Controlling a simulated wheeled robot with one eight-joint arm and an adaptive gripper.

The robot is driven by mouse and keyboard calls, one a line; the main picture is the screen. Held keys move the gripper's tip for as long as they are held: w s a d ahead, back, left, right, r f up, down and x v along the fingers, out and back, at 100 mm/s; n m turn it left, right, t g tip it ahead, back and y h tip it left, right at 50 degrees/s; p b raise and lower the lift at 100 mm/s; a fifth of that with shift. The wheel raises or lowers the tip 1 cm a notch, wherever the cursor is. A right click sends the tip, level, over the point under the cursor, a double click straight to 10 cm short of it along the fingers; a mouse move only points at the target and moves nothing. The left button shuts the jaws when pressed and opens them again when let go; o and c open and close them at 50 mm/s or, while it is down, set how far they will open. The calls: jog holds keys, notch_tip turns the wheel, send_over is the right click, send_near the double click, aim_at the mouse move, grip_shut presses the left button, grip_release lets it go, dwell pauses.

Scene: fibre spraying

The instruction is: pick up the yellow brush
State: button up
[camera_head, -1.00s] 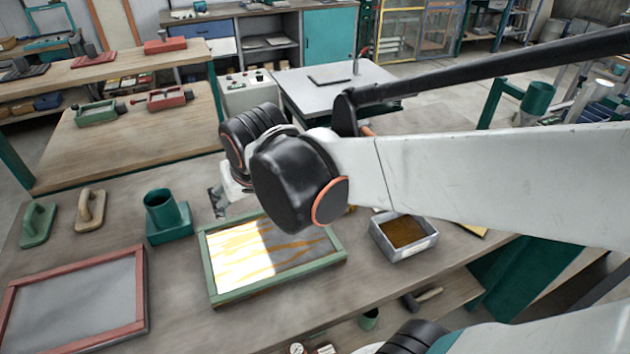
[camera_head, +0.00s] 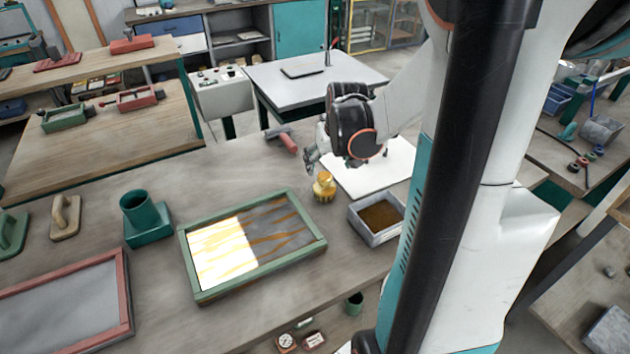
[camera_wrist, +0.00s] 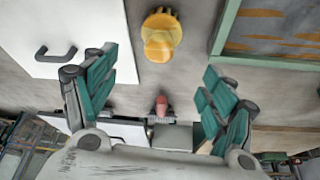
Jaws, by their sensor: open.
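The yellow brush (camera_head: 324,187) stands on the workbench between the green-framed tray and the white panel. It also shows at the top middle of the wrist view (camera_wrist: 161,35), beyond and apart from my fingertips. My gripper (camera_head: 312,160) is above the bench, slightly up and left of the brush in the head view. In the wrist view its two teal-padded fingers (camera_wrist: 158,88) are spread wide with nothing held between them.
The green-framed tray (camera_head: 186,246) lies left of the brush, a grey bin of brown material (camera_head: 362,226) to the right. A white panel with a handle (camera_wrist: 60,70) lies beside it. A red-handled tool (camera_head: 288,143) lies behind. A teal holder (camera_head: 148,235) stands farther left.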

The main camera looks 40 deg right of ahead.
aim_at(326, 176)
jog(key=b+x, duration=0.2)
jog(key=x, duration=0.6)
jog(key=shift+s+b, duration=0.1)
jog(key=shift+b, duration=0.25)
jog(key=shift+b+x, duration=1.35)
jog(key=shift+x, duration=1.55)
jog(key=shift+d+r, duration=0.1)
jog(key=shift+r, duration=0.05)
jog(key=c, duration=1.3)
jog(key=shift+o, duration=0.2)
notch_tip(326, 176, up, 20)
jog(key=p, duration=0.7)
jog(key=shift+o, duration=1.2)
